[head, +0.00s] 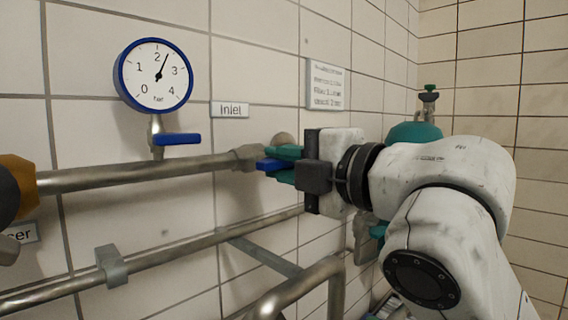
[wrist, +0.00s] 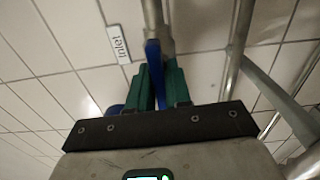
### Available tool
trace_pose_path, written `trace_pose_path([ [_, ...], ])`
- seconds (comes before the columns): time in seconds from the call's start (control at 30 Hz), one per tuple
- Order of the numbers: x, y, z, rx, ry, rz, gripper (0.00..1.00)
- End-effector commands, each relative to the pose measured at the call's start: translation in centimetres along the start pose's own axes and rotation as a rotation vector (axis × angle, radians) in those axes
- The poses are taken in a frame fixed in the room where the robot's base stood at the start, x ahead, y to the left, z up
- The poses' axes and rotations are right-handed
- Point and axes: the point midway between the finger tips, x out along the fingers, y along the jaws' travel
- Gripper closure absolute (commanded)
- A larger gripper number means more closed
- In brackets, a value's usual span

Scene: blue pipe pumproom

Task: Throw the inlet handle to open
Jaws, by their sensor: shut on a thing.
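The blue inlet handle (head: 268,165) sits at the right end of the grey pipe fitting, below and right of the "Inlet" label (head: 230,110). The wrist view shows the handle (wrist: 154,62) between the two fingers (wrist: 160,85), roughly in line with the pipe there. The fingers hide part of the handle, and its far end cannot be seen.
A round pressure gauge (head: 154,75), needle between 2 and 3, has its own small blue lever (head: 177,138) below. Pipes (head: 140,175) run along the tiled wall, with a lower pipe (head: 180,252) beneath. A sign (head: 327,84) hangs above my gripper. A teal valve body (head: 414,131) stands behind my arm.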

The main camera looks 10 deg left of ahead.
Motion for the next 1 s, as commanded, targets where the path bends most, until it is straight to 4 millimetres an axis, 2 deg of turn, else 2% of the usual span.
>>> trace_pose_path([
  [0.03,0.1,-0.2,-0.1,0.000,0.002,-0.005,1.00],
  [0.07,0.1,-0.2,-0.1,0.000,0.002,-0.005,0.79],
  [0.23,0.0,-0.2,-0.1,0.001,0.002,-0.003,0.63],
  [0.57,-0.5,-0.1,0.0,0.001,0.000,-0.001,0.62],
  [0.67,-1.6,-0.1,0.0,0.000,-0.001,0.000,0.62],
  [1.0,-8.0,-0.2,0.0,0.000,-0.001,0.000,0.62],
])
